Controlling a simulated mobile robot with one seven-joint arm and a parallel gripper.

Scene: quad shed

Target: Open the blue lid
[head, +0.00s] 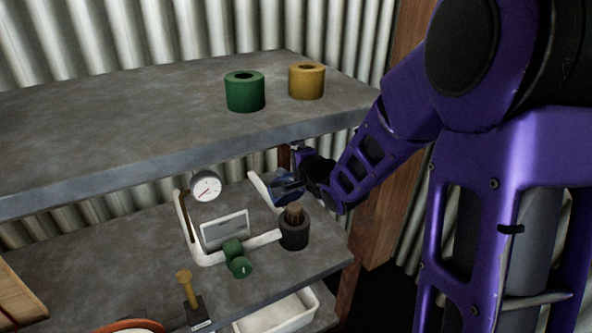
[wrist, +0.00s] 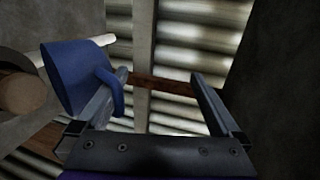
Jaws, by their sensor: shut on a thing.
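The blue lid (head: 287,188) is a cup-shaped blue piece in the head view, at my gripper (head: 300,184) and just above a dark cylinder (head: 295,232). In the wrist view the blue lid (wrist: 75,76) is tilted at the left, with a curved blue handle loop by my left finger. My gripper (wrist: 160,80) is shut on the lid at this handle. A wide gap still shows between the two fingers, and the exact contact is hard to see. The lid's inside is hidden.
White pipework with a round gauge (head: 206,187) and a green valve (head: 239,267) stands on the lower shelf (head: 110,255). The upper shelf (head: 150,100) holds a green roll (head: 245,91) and a yellow roll (head: 307,81). Its front edge is close to my gripper.

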